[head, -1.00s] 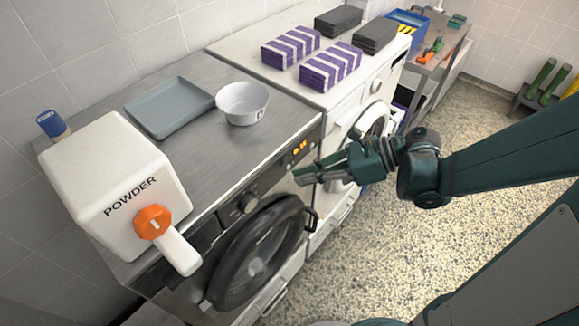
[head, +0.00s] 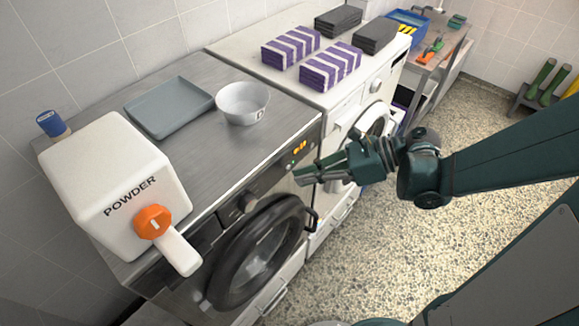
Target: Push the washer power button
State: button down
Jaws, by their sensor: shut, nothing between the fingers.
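The washer (head: 188,272) with a dark round door (head: 262,250) stands at the front left. Its dark control panel holds a knob (head: 246,203) and a lit orange display (head: 300,147) near the right end. My gripper (head: 297,176) is shut and empty, its fingertips pointing left at the right end of the panel, just below the display. I cannot make out the power button; the fingers may cover it. I cannot tell whether the fingertips touch the panel.
A powder dispenser (head: 118,180), a grey tray (head: 170,107) and a white bowl (head: 243,102) stand on the washer top. A white machine (head: 345,98) beside it carries folded striped towels (head: 330,66) and dark towels (head: 374,36). The speckled floor at right is open.

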jog(key=shift+w+a, duration=0.45)
dwell(0.9)
jog(key=shift+s+d, duration=0.15)
jog(key=shift+s+d+b, duration=0.3)
jog(key=shift+d, duration=0.1)
dwell(0.5)
jog(key=shift+s+d, duration=2)
jog(key=shift+s, duration=0.1)
